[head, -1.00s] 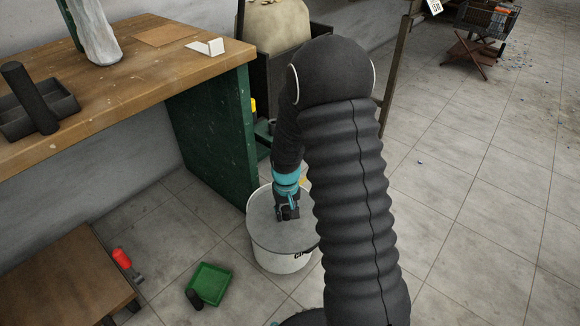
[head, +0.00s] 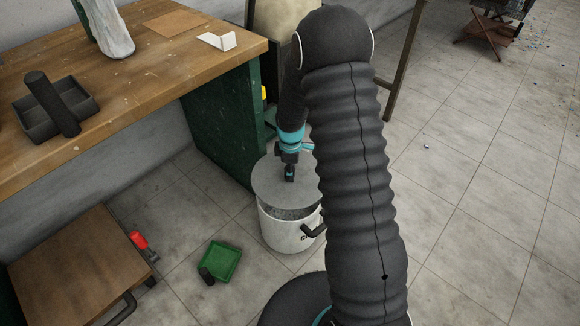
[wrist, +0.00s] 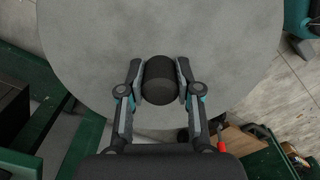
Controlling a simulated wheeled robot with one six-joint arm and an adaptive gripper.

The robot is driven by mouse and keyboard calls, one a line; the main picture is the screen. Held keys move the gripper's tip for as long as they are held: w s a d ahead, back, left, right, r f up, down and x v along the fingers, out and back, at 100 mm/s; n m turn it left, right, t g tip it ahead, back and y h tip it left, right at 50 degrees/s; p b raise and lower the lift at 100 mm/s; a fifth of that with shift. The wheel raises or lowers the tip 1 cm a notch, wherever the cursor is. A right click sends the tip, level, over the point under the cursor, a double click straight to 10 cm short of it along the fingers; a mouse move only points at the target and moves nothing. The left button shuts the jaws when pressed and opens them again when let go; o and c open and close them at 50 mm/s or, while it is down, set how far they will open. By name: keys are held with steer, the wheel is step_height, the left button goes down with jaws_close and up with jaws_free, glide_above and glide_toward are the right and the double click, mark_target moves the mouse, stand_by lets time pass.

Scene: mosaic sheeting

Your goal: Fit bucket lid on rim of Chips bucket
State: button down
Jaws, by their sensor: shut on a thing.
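The bucket lid (head: 268,190) is a flat grey disc with a black knob (wrist: 158,84), seen large in the wrist view. My gripper (wrist: 159,68) is shut on the knob, one finger on each side; in the head view (head: 290,176) it reaches down to the lid. The white Chips bucket (head: 283,236) stands on the floor beside the bench's green end panel. The lid is held above the bucket, offset toward its back, so the front of the speckled opening shows. My arm hides the bucket's right side and part of its lettering.
The wooden workbench (head: 160,75) with its green side panel (head: 222,125) stands close behind and left of the bucket. A green tray (head: 219,260), a red-handled tool (head: 139,240) and a low wooden table (head: 75,262) are at lower left. Tiled floor is open to the right.

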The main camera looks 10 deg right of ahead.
steer(key=shift+f, duration=0.1)
stand_by(0.5)
steer(key=shift+f+b, duration=2.15)
steer(key=shift+f, duration=0.55)
steer(key=shift+f+b, duration=1.2)
steer(key=shift+f, duration=0.35)
steer(key=c, duration=0.7)
jaws_free()
steer(key=shift+r, duration=0.15)
step_height(320, 180, up, 12)
steer(key=shift+f, duration=0.1)
